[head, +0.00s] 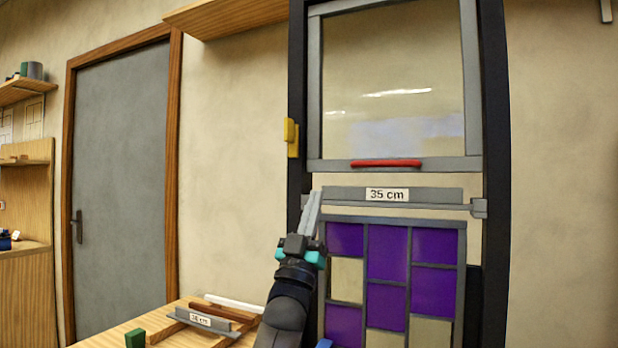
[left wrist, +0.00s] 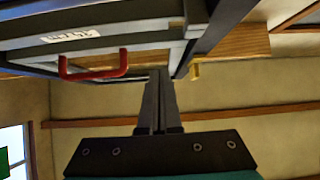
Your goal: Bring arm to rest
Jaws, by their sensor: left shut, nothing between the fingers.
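My left gripper (head: 312,200) is raised in front of the left post of a dark frame (head: 494,150), beside the upper left corner of the leaded panel (head: 437,224). Its fingers are together with nothing between them; they also show shut in the left wrist view (left wrist: 158,90). The leaded panel stands upright in the frame, with purple and clear panes in grey strips. My arm covers part of its left edge. A grey bar labelled "35 cm" (head: 430,195) lies across just above it. My right gripper is not in view.
A grey-framed pane (head: 390,80) with a red handle (head: 385,163) sits above the bar. A yellow piece (head: 291,135) juts from the left post. A wooden table (head: 180,310) at lower left holds strips and a green block (head: 135,338). A grey door (head: 120,180) stands behind.

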